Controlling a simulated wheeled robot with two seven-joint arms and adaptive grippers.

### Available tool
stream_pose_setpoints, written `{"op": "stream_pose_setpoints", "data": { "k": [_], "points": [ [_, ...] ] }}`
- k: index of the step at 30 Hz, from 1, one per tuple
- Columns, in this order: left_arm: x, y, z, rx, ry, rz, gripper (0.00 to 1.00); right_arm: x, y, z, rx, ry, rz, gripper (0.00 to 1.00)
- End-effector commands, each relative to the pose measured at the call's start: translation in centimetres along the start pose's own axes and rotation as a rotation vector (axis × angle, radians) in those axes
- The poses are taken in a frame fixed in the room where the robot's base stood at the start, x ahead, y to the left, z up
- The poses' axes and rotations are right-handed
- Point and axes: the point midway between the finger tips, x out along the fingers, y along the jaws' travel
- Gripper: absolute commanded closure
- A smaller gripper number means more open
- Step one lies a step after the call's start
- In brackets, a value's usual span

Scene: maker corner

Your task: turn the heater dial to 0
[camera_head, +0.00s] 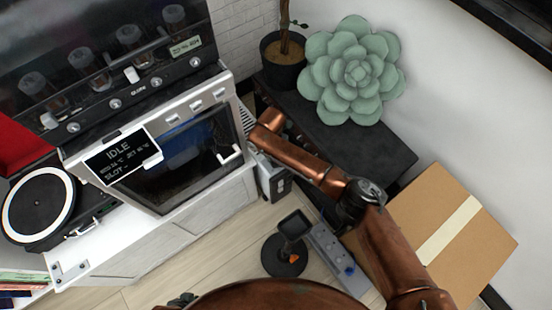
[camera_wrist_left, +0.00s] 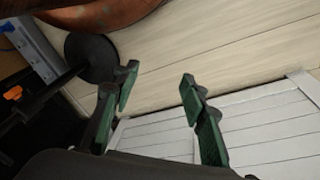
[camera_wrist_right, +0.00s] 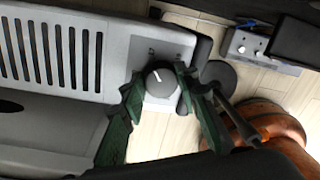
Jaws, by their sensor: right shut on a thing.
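The heater dial (camera_wrist_right: 160,80) is a round dark grey knob with a white pointer line, on the light end panel of the slatted heater (camera_wrist_right: 115,50). In the right wrist view the pointer points up and slightly left; the panel markings are too small to read. My right gripper (camera_wrist_right: 158,92) has its green-padded fingers closed on both sides of the dial. In the head view the heater (camera_head: 274,180) is partly hidden behind my right arm, and I cannot make out the right fingertips. My left gripper (camera_wrist_left: 158,85) is open and empty above the floor and white cabinet.
A power strip (camera_head: 332,255) and a black stand with a round base (camera_head: 285,256) are on the floor near the heater. A cardboard box (camera_head: 455,228) stands at the right. A dark bench (camera_head: 345,145) holds a succulent (camera_head: 355,72). A white cabinet (camera_head: 165,235) is at the left.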

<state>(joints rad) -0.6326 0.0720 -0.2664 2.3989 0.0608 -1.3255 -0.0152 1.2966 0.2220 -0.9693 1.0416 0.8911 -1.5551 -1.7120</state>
Motion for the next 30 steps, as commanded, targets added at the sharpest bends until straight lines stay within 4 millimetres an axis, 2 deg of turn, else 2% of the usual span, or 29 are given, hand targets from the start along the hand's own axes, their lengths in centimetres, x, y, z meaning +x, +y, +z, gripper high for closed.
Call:
{"op": "stream_pose_setpoints", "data": {
  "k": [18,30],
  "points": [
    [0.9,0.4,-0.9,0.002,0.039,0.015,0.6,0.0,0.2,-0.2,-0.578,-0.033,0.001,0.95],
    [1.4,0.7,-1.3,0.003,0.06,0.023,0.6,0.0,0.3,-0.3,-0.834,-0.049,0.001,0.95]
  ]
}}
